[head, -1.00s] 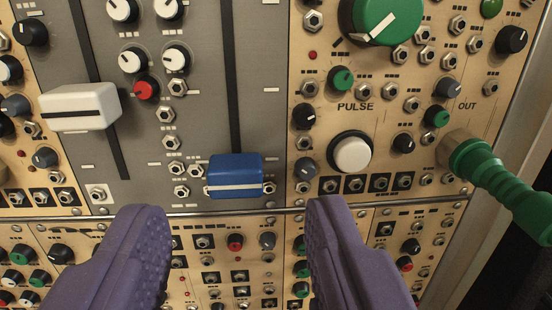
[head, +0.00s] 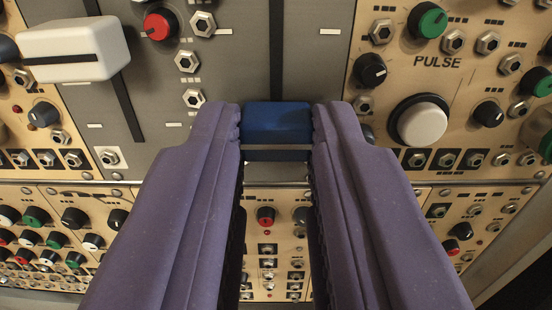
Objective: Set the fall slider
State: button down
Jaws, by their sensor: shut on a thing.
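The blue slider cap (head: 277,122) sits low on its dark vertical slot (head: 276,50) in the grey panel, in the middle of the head view. My gripper (head: 277,128) is shut on the blue cap, one purple finger against each side. The fingers hide the cap's sides and part of the panel around it. A white slider cap (head: 73,48) sits on another slot to the left, higher up than the blue one. No label reading "fall" is legible.
A round white button (head: 420,121) under the word PULSE is to the right. A red knob (head: 160,25) is at upper left. Small knobs and jacks crowd the lower panels. The slot above the blue cap is clear.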

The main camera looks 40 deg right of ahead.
notch_tip(320, 180, up, 6)
jog(key=p, duration=0.1)
jog(key=shift+r, duration=0.25)
jog(key=c, duration=1)
grip_release()
jog(key=shift+o, duration=0.2)
jog(key=shift+s, duration=0.1)
jog(key=p+v, duration=0.1)
jog(key=v, duration=0.6)
jog(key=shift+s+a+p, duration=0.15)
jog(key=shift+a+p, duration=0.15)
